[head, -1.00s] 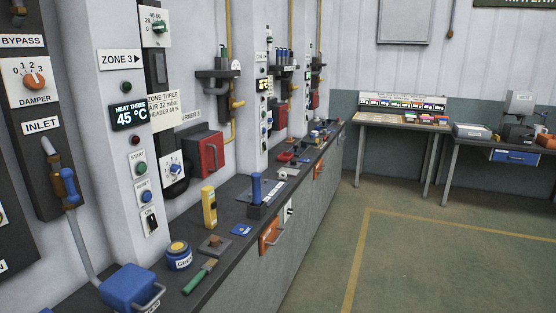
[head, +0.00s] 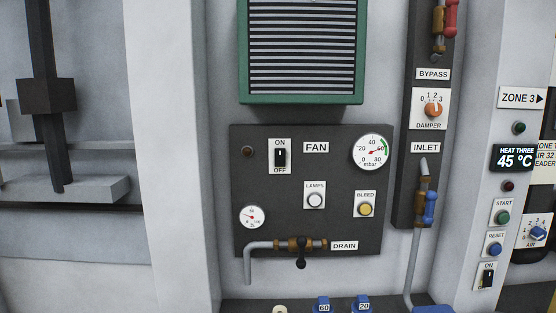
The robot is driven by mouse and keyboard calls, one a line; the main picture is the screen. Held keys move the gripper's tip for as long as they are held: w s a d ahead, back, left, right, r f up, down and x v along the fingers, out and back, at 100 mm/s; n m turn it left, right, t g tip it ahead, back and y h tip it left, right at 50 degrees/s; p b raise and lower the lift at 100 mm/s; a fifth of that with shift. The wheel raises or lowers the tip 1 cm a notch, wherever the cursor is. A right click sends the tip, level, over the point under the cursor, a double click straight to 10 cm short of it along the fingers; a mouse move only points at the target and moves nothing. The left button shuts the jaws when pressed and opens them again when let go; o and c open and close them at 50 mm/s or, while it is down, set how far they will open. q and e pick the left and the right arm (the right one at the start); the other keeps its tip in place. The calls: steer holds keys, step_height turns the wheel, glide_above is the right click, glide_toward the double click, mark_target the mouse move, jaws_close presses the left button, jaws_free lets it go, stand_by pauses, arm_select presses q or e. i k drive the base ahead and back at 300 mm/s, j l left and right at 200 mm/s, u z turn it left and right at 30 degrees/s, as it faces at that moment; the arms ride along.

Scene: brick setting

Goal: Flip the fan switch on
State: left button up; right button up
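The fan switch (head: 280,157) is a small black switch on a white plate, with ON printed above it and OFF below. It sits at the upper left of a dark grey panel (head: 330,236), just left of the FAN label (head: 316,147). The switch is too small for me to tell which way it is set. Neither of my grippers is in view.
The panel also bears a mbar gauge (head: 371,152), a LAMPS button (head: 314,200), a yellow BLEED button (head: 365,209) and a DRAIN valve (head: 301,250). A green louvred vent (head: 302,98) juts out above. Another ON switch (head: 487,276) is at the lower right.

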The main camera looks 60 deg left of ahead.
mark_target(280, 154)
steer(key=u, duration=2.05)
